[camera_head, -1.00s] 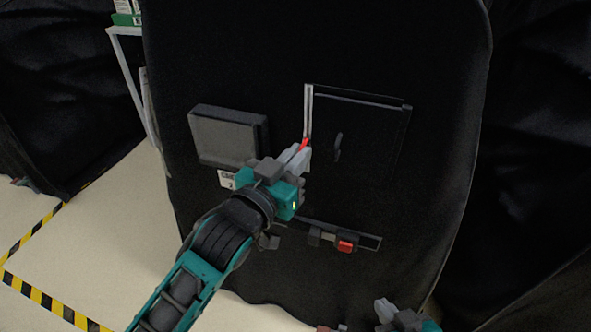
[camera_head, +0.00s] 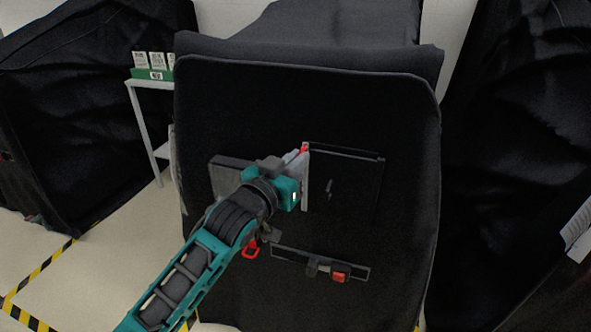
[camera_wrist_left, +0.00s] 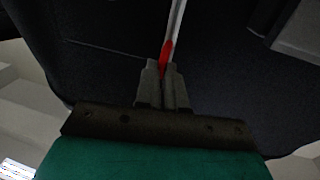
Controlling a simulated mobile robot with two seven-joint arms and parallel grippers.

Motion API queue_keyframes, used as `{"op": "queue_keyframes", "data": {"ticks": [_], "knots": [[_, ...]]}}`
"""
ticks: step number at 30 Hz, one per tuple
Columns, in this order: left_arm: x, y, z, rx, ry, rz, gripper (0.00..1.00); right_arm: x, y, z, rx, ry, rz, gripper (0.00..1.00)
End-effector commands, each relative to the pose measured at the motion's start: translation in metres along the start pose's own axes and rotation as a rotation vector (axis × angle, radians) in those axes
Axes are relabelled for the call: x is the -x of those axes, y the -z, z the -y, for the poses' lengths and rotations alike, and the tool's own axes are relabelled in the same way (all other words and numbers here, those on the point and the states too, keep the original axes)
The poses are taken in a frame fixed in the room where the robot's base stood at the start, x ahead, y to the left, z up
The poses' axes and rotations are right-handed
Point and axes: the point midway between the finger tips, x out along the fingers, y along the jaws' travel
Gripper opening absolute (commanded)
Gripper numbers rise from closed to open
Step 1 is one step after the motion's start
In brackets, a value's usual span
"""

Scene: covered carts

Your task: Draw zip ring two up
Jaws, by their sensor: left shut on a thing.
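My left gripper (camera_head: 299,154) is shut on a red zip ring (camera_head: 304,149) at the upper end of a pale vertical zip strip (camera_head: 305,188). The strip runs along the left edge of a dark rectangular panel (camera_head: 345,178) in the black cover. In the left wrist view, the fingertips (camera_wrist_left: 163,72) close around the lower part of the red ring (camera_wrist_left: 167,50), and the pale strip (camera_wrist_left: 177,18) runs on beyond it. Part of the ring is hidden between the fingers. My right gripper is out of view.
A grey box (camera_head: 224,174) sits left of the zip, partly behind my arm. Another red loop (camera_head: 250,250) hangs below it. A slotted bar (camera_head: 290,256) with a red block (camera_head: 340,276) is lower right. A white shelf (camera_head: 140,110) with boxes stands back left.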

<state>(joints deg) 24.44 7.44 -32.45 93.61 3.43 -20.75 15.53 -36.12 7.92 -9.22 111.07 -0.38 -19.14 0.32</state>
Motion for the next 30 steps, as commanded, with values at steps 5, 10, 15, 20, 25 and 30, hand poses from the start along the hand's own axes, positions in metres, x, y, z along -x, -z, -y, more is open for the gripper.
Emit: {"op": "queue_keyframes", "data": {"ticks": [5,10,15,20,25,30], "knots": [[0.0,0.001,-0.002,0.001,-0.004,-0.003,0.0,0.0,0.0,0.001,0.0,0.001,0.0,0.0],[0.0,0.0,-0.002,0.001,-0.003,-0.002,0.17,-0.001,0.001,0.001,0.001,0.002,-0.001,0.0],[0.0,0.0,-0.001,0.001,-0.002,0.0,0.33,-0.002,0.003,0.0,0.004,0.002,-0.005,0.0],[0.0,-0.001,-0.001,0.001,-0.001,0.0,0.35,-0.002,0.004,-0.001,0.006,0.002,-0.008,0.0],[0.003,-0.001,0.0,0.001,0.0,0.001,0.35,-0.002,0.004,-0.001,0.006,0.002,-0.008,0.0],[0.02,-0.002,0.0,0.001,0.0,0.002,0.35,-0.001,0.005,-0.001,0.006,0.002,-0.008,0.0]]}}
